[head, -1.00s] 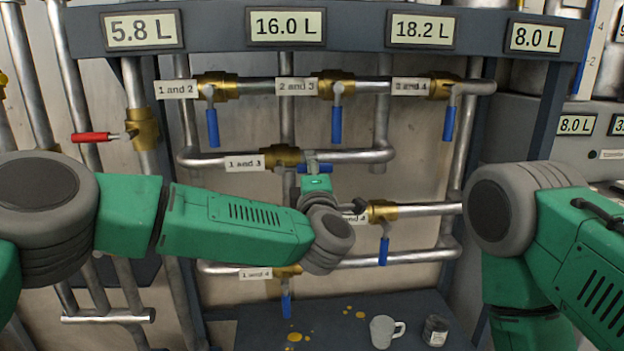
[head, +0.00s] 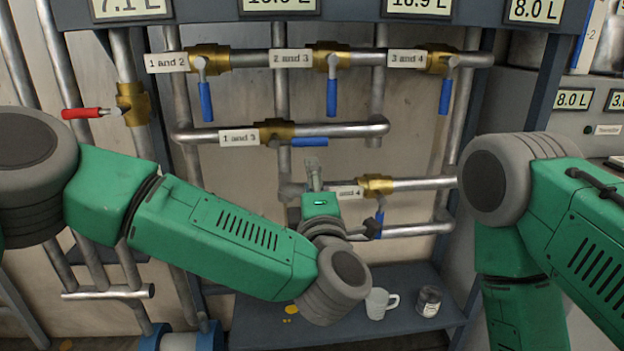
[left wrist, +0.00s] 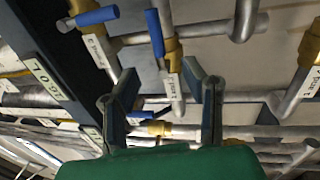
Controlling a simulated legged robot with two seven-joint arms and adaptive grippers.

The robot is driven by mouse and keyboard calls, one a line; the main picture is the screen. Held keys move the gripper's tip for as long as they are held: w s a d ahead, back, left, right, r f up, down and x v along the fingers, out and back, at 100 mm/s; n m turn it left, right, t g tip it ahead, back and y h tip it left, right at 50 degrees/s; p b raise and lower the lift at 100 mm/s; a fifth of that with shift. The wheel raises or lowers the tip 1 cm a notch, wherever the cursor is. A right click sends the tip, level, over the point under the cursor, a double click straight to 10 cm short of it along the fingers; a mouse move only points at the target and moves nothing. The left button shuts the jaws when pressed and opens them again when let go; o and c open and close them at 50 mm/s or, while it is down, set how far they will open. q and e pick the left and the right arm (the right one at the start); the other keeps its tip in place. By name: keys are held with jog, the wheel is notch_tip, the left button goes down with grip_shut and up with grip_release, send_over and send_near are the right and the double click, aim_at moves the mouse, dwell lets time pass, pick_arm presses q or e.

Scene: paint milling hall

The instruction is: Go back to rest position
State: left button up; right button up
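My left arm reaches in from the left, and its gripper (head: 314,178) is in front of the pipes, below the horizontal blue handle (head: 310,142) of the "1 and 3" valve (head: 275,131). In the left wrist view the gripper (left wrist: 165,92) is open, with its two fingers spread and nothing between them. The gripper appears apart from the handle. My right arm (head: 530,190) shows at the right, folded downward; its gripper is out of the picture.
Blue handles hang down on the "1 and 2" (head: 206,100), "2 and 3" (head: 331,97) and "3 and 4" (head: 445,97) valves. A red handle (head: 82,113) is horizontal at left. A mug (head: 378,303) and a jar (head: 429,301) stand on the lower shelf (head: 345,325).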

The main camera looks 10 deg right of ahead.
pick_arm(q)
jog(key=s+a+f+m+g+h, duration=0.25)
jog(key=s+f+m, duration=0.25)
jog(key=f, duration=0.5)
jog(key=s+a+f+m+g+h, duration=0.1)
jog(key=s+a+f+m+g, duration=0.3)
jog(key=f, duration=0.6)
jog(key=s+a+f+m+g+h, duration=0.25)
jog(key=s+f+m+g, duration=0.2)
jog(key=f, duration=0.45)
jog(key=s+a+f+m+g+y, duration=0.2)
jog(key=s+a+f+g+y, duration=0.1)
jog(key=s+a, duration=0.9)
jog(key=s+a+f+m+g+y+p, duration=0.1)
jog(key=s+a+f+m+g+y, duration=0.2)
jog(key=s+a, duration=0.9)
notch_tip(320, 180, down, 3)
jog(key=a+g, duration=0.1)
jog(key=g, duration=0.1)
jog(key=shift+a+g+p, duration=0.25)
jog(key=shift+g+p, duration=0.05)
